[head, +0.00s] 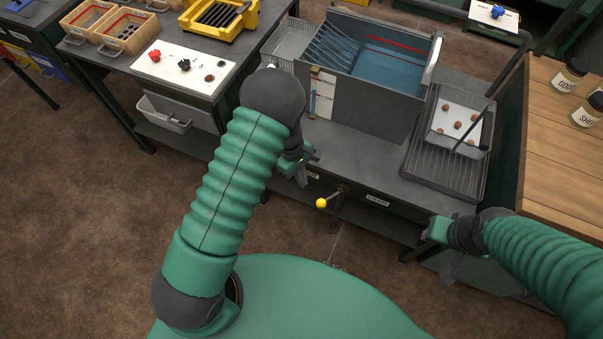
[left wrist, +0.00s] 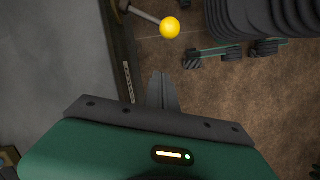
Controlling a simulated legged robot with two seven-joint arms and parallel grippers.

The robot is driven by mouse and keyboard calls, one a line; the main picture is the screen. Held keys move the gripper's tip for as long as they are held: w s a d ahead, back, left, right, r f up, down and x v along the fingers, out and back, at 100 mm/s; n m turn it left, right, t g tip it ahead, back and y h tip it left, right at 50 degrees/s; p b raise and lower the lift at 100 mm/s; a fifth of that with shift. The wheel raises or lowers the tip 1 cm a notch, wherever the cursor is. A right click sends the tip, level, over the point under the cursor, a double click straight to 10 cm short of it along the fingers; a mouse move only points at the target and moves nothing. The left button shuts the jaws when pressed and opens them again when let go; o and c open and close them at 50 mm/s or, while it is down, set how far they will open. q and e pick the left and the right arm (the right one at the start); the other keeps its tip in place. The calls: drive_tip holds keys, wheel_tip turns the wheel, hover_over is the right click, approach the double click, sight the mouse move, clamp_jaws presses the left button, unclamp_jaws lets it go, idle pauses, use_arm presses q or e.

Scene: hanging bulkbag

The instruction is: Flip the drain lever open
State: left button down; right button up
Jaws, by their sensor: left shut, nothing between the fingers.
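The drain lever (head: 321,203) is a metal rod ending in a yellow ball, on the front edge of the grey bench below the basin. In the head view its ball points to the left and toward me. It also shows at the top of the left wrist view (left wrist: 170,27). My left gripper (head: 303,180) is just left of the lever and apart from it. Its fingers (left wrist: 162,75) are together and empty in the left wrist view. My right gripper (head: 453,270) hangs right of the lever, near the bench front; its finger gap is unclear.
A basin (head: 385,75) with blue inside stands on the bench behind the lever. A tray (head: 462,125) with brown round pieces sits on a ribbed drainboard to the right. A wooden counter (head: 550,155) is at far right. Open floor lies before the bench.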

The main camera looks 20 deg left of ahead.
sight(329, 198)
use_arm(q)
drive_tip(key=shift+s+d+f, duration=0.3)
drive_tip(key=shift+d+f, duration=0.2)
drive_tip(key=shift+d, duration=0.25)
drive_tip(key=shift+s+d+f, duration=0.35)
drive_tip(key=shift+d+f, duration=0.2)
drive_tip(key=shift+d, duration=0.25)
drive_tip(key=shift+s+d+f, duration=0.3)
drive_tip(key=shift+d+f, duration=0.2)
drive_tip(key=shift+d, duration=0.25)
use_arm(e)
drive_tip(key=shift+f, duration=0.35)
drive_tip(key=shift+a, duration=0.1)
